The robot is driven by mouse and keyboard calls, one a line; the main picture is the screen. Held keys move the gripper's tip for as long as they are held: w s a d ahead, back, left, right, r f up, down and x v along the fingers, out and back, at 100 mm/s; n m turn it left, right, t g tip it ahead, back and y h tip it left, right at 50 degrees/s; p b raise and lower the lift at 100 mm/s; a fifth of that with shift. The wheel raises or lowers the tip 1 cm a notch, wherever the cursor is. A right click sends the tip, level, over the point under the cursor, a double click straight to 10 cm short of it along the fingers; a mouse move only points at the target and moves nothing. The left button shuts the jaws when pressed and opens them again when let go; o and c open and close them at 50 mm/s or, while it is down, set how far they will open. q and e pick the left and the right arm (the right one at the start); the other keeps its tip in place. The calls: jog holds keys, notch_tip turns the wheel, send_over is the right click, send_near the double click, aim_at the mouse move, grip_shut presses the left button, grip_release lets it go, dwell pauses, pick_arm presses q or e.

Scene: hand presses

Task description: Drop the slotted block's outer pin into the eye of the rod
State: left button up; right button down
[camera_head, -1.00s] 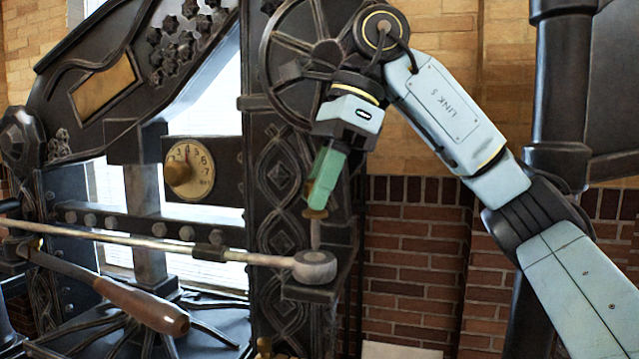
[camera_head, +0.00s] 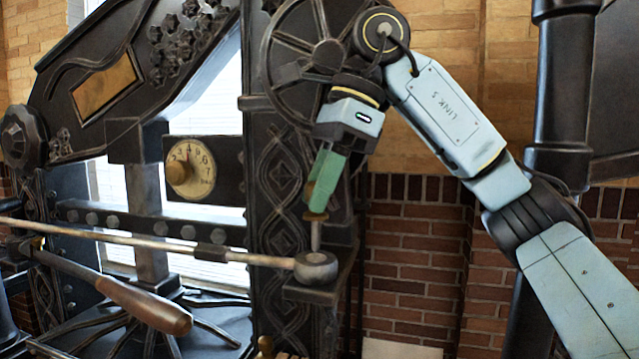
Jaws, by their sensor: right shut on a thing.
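The rod (camera_head: 150,240) runs across the press from the left and ends in a round eye (camera_head: 316,266) on a dark slotted block (camera_head: 318,293) at the press's right post. My right gripper (camera_head: 318,205) points down above the eye, its green fingers shut on the brass-headed pin (camera_head: 316,232). The pin's grey shank is upright, with its lower end at the top of the eye. I cannot tell whether the tip is inside the hole. My left gripper is not in view.
A wooden-handled lever (camera_head: 145,305) juts out at the lower left. A dial with a brass knob (camera_head: 190,171) sits on a dark bar behind the rod. A spoked wheel (camera_head: 315,50) is behind my right wrist. A brick wall (camera_head: 420,260) fills the right.

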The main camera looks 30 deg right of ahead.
aim_at(319, 221)
jog(key=shift+f+b, duration=1.45)
jog(key=shift+f, duration=0.85)
dwell(1.6)
jog(key=c, duration=1.1)
grip_release()
jog(key=shift+o, duration=0.3)
jog(key=o, duration=0.5)
jog(key=shift+r+p, duration=2.55)
